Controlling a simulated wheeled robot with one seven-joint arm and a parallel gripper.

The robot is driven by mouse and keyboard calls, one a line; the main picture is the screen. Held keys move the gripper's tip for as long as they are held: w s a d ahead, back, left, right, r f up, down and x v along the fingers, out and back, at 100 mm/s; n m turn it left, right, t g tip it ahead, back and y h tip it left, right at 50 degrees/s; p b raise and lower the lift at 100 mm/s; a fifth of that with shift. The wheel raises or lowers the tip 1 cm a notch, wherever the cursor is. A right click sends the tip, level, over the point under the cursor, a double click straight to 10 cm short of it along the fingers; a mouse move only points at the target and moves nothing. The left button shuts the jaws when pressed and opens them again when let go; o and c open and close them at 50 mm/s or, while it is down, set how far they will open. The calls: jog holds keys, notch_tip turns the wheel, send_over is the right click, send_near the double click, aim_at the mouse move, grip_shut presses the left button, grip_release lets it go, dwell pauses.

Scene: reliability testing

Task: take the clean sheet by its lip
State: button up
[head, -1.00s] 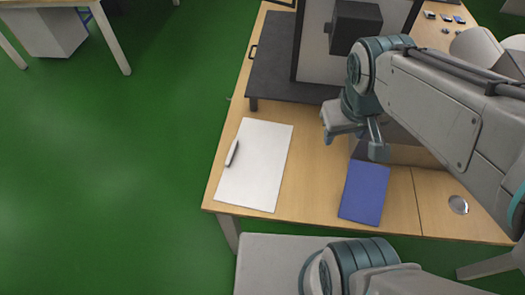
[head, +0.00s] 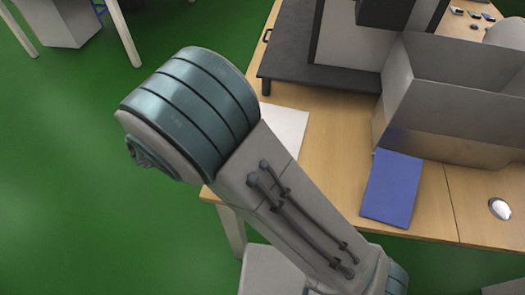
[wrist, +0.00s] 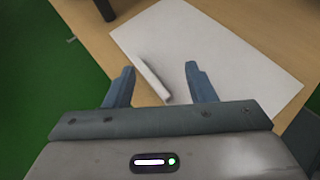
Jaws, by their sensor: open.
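A white sheet (wrist: 215,60) lies flat on the wooden table; in the head view only its upper right part (head: 288,128) shows, the rest hidden behind my arm. A slim white pen-like bar (wrist: 154,80) lies along the sheet's edge in the wrist view; I cannot tell whether it is a loose pen or the sheet's lip. My gripper (wrist: 160,80) is open and empty, its two blue fingers apart, with the bar's near end between them in the picture. I cannot tell its height above the table. The gripper itself is hidden in the head view.
A blue folder (head: 392,188) lies right of the sheet, near the table's front edge. A grey open box (head: 450,100) stands behind it. A black platform (head: 300,60) with an upright stand is at the back. The green floor (head: 60,170) is clear on the left.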

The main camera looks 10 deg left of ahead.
jog(key=s+a+f+n+t, duration=0.1)
jog(key=a+f+n+t, duration=0.15)
jog(key=a, duration=0.25)
jog(key=shift+y, duration=0.3)
jog(key=x, duration=0.4)
jog(key=f+x, duration=0.1)
jog(key=x, duration=0.4)
jog(key=s+x, duration=0.1)
jog(key=x, duration=0.3)
jog(key=shift+w+d+f, duration=0.35)
jog(key=shift+d, duration=0.05)
jog(key=shift+g, duration=0.25)
jog(key=c, duration=1)
